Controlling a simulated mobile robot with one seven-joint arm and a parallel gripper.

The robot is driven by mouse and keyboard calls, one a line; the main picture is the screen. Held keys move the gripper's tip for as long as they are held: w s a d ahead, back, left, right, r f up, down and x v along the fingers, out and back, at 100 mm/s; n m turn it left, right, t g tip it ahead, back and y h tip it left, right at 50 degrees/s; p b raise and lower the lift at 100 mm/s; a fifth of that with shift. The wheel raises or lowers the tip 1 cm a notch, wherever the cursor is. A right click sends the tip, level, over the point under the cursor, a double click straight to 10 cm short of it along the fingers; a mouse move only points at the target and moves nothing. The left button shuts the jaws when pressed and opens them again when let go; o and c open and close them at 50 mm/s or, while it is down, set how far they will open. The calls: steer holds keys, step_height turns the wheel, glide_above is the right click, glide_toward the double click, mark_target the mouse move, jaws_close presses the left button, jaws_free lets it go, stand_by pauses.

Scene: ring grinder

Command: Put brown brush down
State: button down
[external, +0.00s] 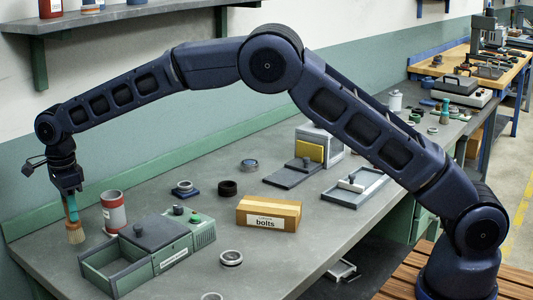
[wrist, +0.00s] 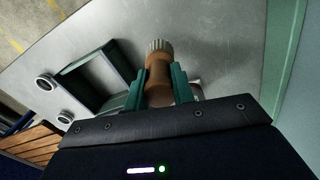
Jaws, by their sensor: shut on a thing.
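The brown brush (external: 75,235) hangs bristles-down below my gripper (external: 70,205) at the left end of the grey bench in the external view. In the wrist view, my gripper's two teal fingers (wrist: 157,88) are shut on the brush's brown body (wrist: 158,68), and its pale ribbed end (wrist: 160,46) points away from the gripper. The bristles are close to the bench top (external: 45,255); I cannot tell whether they touch it. The brush's upper part is hidden between the fingers.
A red-and-grey can (external: 114,213) stands just right of the brush. A green open box (external: 115,272) is in front, with a lidded part and small knobs beside it. A "bolts" carton (external: 268,214) and several rings lie farther right. Bare bench lies left of the brush.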

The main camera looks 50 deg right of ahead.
mark_target(73, 224)
steer(key=shift+f, duration=2.3)
steer(key=shift+f, duration=0.2)
steer(key=c, duration=1.2)
jaws_free()
steer(key=shift+r, duration=0.1)
